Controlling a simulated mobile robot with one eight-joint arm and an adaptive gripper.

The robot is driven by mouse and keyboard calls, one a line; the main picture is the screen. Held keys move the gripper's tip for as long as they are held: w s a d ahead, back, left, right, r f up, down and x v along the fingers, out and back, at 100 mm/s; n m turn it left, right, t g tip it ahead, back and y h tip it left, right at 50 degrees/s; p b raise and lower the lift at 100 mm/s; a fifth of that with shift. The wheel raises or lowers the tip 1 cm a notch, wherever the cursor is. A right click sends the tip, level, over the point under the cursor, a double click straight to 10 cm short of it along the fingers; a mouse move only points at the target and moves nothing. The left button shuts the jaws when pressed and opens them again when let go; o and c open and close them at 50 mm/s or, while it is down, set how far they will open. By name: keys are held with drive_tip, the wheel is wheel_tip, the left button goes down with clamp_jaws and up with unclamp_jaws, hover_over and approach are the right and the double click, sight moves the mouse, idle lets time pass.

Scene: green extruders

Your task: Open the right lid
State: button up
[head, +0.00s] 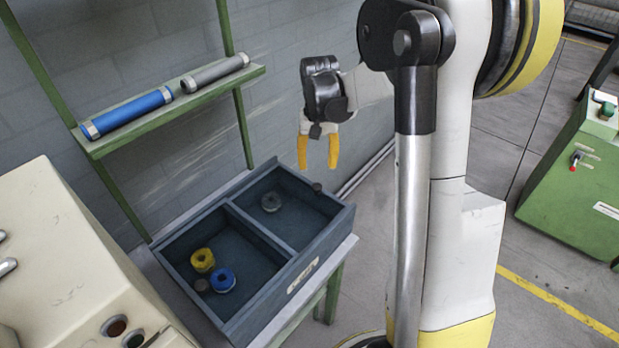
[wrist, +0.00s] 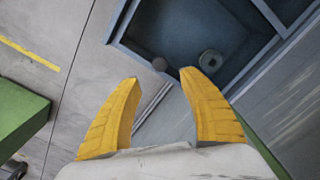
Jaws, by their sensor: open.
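My gripper (head: 318,166) hangs fingers down above the far right corner of the blue-grey box (head: 283,277), clear of it. Its two yellow fingers are apart with nothing between them; they also show in the wrist view (wrist: 160,76). The box has a left and a right compartment. No lid panel stands out over either; whether a see-through lid covers them I cannot tell. A small dark round knob (head: 317,187) shows at the right compartment's right edge, below my fingers, and in the wrist view (wrist: 159,64). A similar dark piece (head: 202,285) shows in the left compartment.
A grey ring (head: 271,202) shows in the right compartment, yellow (head: 203,260) and blue (head: 222,280) rings in the left. A green shelf (head: 176,103) holds blue and grey tubes behind. A cream machine (head: 60,270) is at left, a green machine (head: 575,185) at right.

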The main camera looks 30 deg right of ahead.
sight(317, 186)
wheel_tip(317, 186, down, 9)
drive_tip(key=shift+f+b, duration=0.15)
drive_tip(key=shift+b, duration=1.1)
